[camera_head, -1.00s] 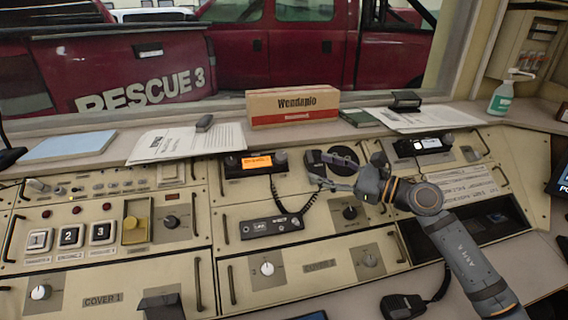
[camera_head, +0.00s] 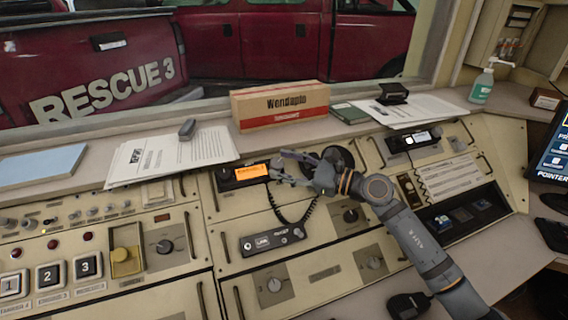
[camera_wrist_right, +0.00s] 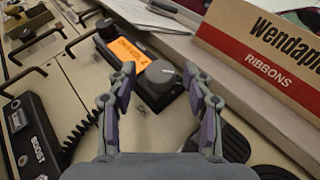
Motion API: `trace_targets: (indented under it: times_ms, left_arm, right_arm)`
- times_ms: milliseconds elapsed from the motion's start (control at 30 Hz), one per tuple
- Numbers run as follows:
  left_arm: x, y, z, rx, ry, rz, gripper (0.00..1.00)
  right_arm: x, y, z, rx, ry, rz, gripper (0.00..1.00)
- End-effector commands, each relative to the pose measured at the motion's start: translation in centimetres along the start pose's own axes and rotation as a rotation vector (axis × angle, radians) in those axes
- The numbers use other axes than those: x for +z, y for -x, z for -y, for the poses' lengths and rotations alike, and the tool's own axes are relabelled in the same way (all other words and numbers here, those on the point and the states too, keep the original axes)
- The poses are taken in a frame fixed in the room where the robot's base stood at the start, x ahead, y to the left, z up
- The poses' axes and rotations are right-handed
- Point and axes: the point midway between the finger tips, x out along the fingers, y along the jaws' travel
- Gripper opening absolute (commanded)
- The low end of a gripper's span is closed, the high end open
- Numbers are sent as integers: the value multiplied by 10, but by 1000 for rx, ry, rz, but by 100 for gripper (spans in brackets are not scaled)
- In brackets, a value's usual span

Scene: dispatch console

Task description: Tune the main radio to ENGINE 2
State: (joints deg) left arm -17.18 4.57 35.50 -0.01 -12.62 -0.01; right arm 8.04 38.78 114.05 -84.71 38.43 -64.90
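The main radio (camera_head: 245,173) with a lit orange display stands on the console below the window sill. I cannot read its display text surely. My left gripper is not in view.
A Wendapio box (camera_head: 281,106) stands on the sill behind the radio. A handset unit (camera_head: 273,239) with a coiled cord lies below. A second radio (camera_head: 410,140) with a white display is to the right.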

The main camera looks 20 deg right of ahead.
Motion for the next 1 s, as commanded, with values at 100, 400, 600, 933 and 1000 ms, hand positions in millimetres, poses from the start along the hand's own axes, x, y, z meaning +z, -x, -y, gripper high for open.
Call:
trace_targets:
  times_ms: [100,400,600,933,1000]
  left_arm:
    - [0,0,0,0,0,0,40]
    - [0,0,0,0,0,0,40]
    - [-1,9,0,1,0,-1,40]
    - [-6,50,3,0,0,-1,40]
    - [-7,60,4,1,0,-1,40]
  right_arm:
    - [0,0,0,0,0,0,31]
    - [0,0,0,-1,-1,0,1]
    - [2,0,-1,-38,-18,2,1]
    - [8,-1,-4,-237,-111,18,1]
    - [8,-1,-5,-288,-133,21,1]
